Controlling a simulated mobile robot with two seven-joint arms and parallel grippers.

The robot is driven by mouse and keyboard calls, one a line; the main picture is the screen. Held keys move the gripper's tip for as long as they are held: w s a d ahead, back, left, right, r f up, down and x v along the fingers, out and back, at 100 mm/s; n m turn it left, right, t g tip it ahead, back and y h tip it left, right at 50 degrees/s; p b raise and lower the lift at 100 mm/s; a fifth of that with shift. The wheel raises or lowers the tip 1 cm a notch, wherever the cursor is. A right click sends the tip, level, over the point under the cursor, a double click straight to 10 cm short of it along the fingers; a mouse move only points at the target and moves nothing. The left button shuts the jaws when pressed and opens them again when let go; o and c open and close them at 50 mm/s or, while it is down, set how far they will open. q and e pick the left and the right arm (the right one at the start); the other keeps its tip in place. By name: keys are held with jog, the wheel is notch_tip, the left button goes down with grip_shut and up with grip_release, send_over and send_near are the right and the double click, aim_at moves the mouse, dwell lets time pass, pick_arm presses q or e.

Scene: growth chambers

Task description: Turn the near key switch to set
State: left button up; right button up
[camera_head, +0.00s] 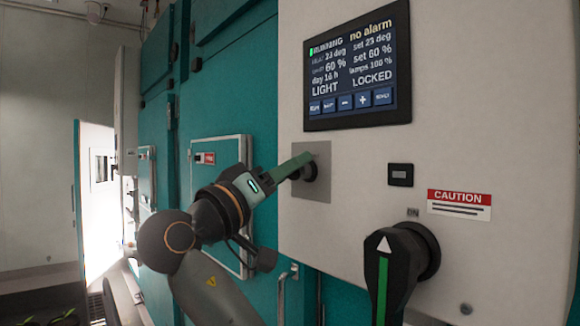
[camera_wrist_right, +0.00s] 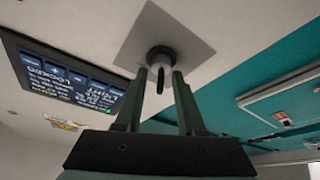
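The near key switch (camera_head: 311,173) is a dark round barrel on a square grey plate (camera_head: 311,205) on the white panel, below the screen. In the wrist view its key (camera_wrist_right: 160,83) juts out of the dark barrel. My right gripper (camera_head: 298,165) reaches the switch from the left; its green finger partly covers it in the head view. In the wrist view the right gripper (camera_wrist_right: 160,76) is open, one finger on each side of the key, with gaps visible. Contact with the barrel cannot be told. My left gripper is not in view.
The screen (camera_head: 357,70) reads RUNNING, no alarm, LIGHT and LOCKED. A large black rotary handle (camera_head: 400,265) with a green stripe juts out at lower right. A small black display (camera_head: 400,174) and a caution label (camera_head: 459,204) sit beside it. Teal chamber walls (camera_head: 240,70) extend left.

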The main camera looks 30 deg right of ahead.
jog(key=shift+c, duration=0.2)
grip_shut()
jog(key=m+g+b, duration=0.1)
jog(key=m+b, duration=0.1)
jog(key=m, duration=0.1)
jog(key=shift+f+h+b, duration=0.2)
jog(key=shift+h+b, duration=0.2)
jog(key=m+g, duration=0.1)
jog(key=m, duration=0.1)
jog(key=m+g+b, duration=0.1)
jog(key=m, duration=0.1)
jog(key=shift+s+r+g, duration=0.1)
jog(key=shift+g, duration=0.2)
jog(key=m+g, duration=0.1)
jog(key=m, duration=0.1)
jog(key=m+g, duration=0.1)
jog(key=m, duration=0.1)
jog(key=shift+s+r+h, duration=0.1)
jog(key=shift+r+h, duration=0.05)
jog(key=shift+h, duration=0.15)
jog(key=shift+s+m+g+y+p, duration=0.1)
jog(key=shift+m+g+y+p, duration=0.15)
jog(key=shift+m+g, duration=0.95)
jog(key=shift+m+g+y+p, duration=0.2)
jog(key=shift+m+g, duration=0.1)
jog(key=shift+m, duration=1.7)
